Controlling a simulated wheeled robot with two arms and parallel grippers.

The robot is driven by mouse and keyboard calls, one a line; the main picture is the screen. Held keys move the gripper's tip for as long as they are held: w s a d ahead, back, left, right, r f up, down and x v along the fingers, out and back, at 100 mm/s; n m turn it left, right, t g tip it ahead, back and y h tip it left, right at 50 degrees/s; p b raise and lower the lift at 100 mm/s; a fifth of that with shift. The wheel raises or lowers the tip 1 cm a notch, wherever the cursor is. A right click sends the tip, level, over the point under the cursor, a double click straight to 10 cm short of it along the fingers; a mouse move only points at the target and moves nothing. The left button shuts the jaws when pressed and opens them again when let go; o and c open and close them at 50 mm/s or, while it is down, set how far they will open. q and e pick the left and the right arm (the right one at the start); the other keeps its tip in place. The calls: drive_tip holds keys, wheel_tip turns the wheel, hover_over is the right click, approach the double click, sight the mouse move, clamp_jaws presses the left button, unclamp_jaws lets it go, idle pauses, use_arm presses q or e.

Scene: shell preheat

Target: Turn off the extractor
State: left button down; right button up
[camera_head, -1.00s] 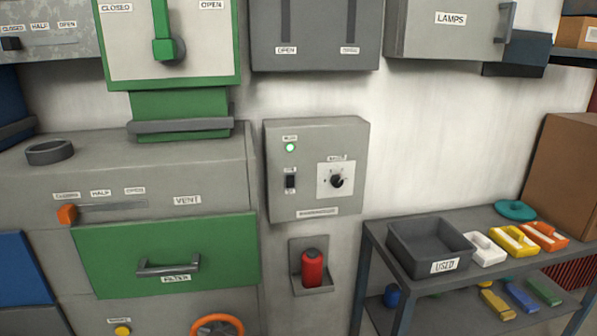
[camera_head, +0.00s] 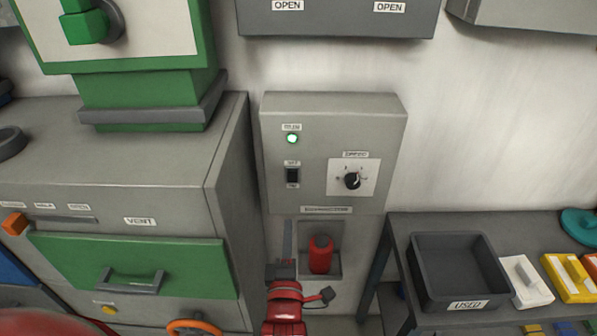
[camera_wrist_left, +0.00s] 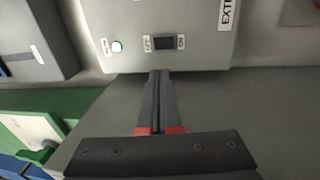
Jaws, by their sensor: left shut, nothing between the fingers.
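The extractor control box (camera_head: 310,192) is a grey box on the wall. It has a lit green lamp (camera_head: 292,139), a black rocker switch (camera_head: 292,175) below the lamp, and a black speed knob (camera_head: 352,180) on a white plate. My left gripper (camera_head: 287,238) is below the box, its narrow fingers pointing up, under the switch. In the left wrist view the shut, empty fingers (camera_wrist_left: 160,75) point at the switch (camera_wrist_left: 164,43), apart from it as far as I can tell. The lit lamp also shows there (camera_wrist_left: 117,46). My right gripper is not in view.
A red cylinder (camera_head: 320,254) sits in a wall holder just right of my left gripper. A grey cabinet with a green drawer (camera_head: 70,262) stands to the left.

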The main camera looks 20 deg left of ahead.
use_arm(q)
drive_tip(key=p, duration=0.3)
approach(290, 174)
drive_tip(key=x, duration=0.5)
drive_tip(key=shift+w+a+r, duration=0.1)
drive_tip(key=shift+w+r, duration=0.2)
drive_tip(key=shift+w+a+f+p, duration=0.15)
drive_tip(key=shift+w+p, duration=0.15)
drive_tip(key=shift+w, duration=0.35)
